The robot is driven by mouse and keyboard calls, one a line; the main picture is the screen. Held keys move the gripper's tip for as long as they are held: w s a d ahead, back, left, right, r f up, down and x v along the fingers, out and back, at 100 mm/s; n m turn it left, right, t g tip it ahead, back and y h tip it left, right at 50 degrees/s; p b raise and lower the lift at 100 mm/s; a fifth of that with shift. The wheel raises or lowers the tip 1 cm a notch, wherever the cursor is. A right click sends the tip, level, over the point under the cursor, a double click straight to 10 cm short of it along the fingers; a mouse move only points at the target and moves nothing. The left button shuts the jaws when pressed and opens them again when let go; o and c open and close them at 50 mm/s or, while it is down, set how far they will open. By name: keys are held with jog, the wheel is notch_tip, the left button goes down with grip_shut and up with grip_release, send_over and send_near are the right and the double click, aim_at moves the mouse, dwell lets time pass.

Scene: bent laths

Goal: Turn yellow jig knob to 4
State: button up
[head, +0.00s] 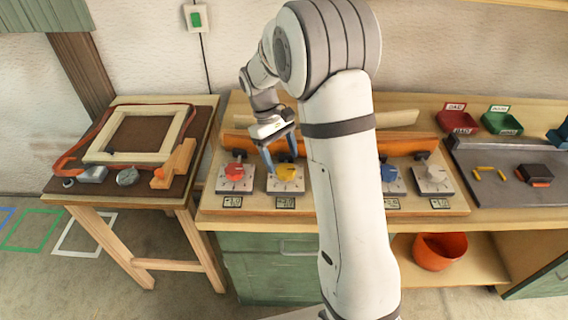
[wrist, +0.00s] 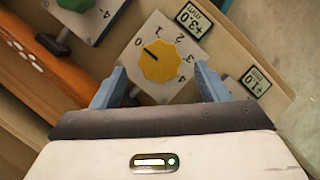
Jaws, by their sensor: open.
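The yellow knob (wrist: 158,62) sits on a light grey dial plate marked 0 to 4. Its dark pointer line aims at about the 0 mark in the wrist view. The small display (wrist: 194,18) beside that plate reads +3.0 mm. The knob also shows in the head view (head: 286,172). My gripper (wrist: 160,72) is open, with one blue finger on each side of the knob's near part. I see gaps between fingers and knob; their height above the plate is unclear. In the head view my gripper (head: 281,162) is just above the yellow knob.
The red knob (head: 235,170) is left of the yellow one. A green-knobbed plate (wrist: 85,15) lies on the other side in the wrist view. Blue (head: 391,173) and white (head: 433,174) knobs are farther right. An orange rail (wrist: 45,70) runs behind the plates. My arm hides part of the bench.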

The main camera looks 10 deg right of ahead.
aim_at(285, 169)
jog(key=shift+x, duration=1.6)
jog(key=shift+c, duration=0.2)
jog(key=c, duration=0.9)
